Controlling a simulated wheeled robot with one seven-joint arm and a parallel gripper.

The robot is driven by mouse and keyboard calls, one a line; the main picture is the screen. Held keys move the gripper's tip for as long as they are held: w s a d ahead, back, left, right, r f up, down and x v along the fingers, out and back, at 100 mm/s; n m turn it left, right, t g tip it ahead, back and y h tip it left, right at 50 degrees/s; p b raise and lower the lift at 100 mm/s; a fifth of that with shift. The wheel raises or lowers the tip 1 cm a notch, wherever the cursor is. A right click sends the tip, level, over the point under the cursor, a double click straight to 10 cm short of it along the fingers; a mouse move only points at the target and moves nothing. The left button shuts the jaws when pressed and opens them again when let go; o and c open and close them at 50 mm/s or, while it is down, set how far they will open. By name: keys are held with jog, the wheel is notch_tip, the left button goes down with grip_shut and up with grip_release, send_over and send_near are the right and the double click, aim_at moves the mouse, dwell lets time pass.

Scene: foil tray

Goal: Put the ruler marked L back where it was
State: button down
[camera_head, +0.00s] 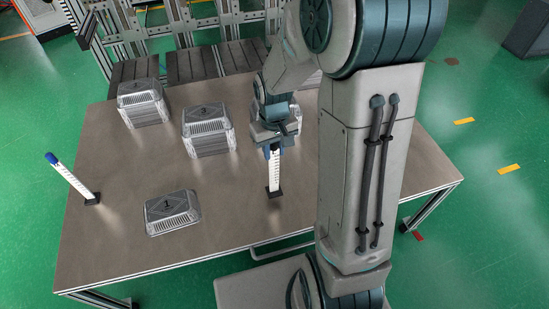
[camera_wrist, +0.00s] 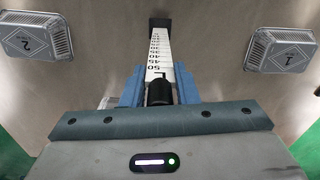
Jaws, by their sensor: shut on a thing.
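My gripper (camera_head: 273,150) is shut on a white ruler (camera_head: 274,173) near its top and holds it upright over the table (camera_head: 235,215). In the wrist view the ruler (camera_wrist: 159,50) runs away between the blue fingers (camera_wrist: 159,88). An L shows near its top, with numbers falling from 50 below it. It has a black cap at the near end and a black foot at the far end. I cannot tell whether the foot touches the table. A second white ruler (camera_head: 72,182) with a blue top stands in a black foot at the table's left edge.
A foil tray marked 1 (camera_head: 172,213) lies at the front left; it also shows in the wrist view (camera_wrist: 280,50). Foil tray stacks stand at the middle (camera_head: 208,130) and back left (camera_head: 142,103). Bare table surrounds the held ruler's foot.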

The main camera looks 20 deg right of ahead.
jog(key=shift+f, duration=2)
jog(key=shift+f+b, duration=0.15)
jog(key=shift+b, duration=0.15)
jog(key=c, duration=1.1)
grip_release()
notch_tip(320, 180, up, 12)
jog(key=shift+r+p, duration=0.1)
jog(key=shift+p, duration=0.6)
jog(key=shift+s+r+m+t, duration=0.35)
jog(key=shift+s+r, duration=0.75)
jog(key=shift+s, duration=1.2)
jog(key=shift+s+r+m+t, duration=0.35)
jog(key=shift+s+r, duration=0.7)
jog(key=shift+s, duration=1.3)
jog(key=shift+s+r+m+t, duration=0.2)
jog(key=shift+s+r+t, duration=0.3)
jog(key=shift+s+r, duration=1.2)
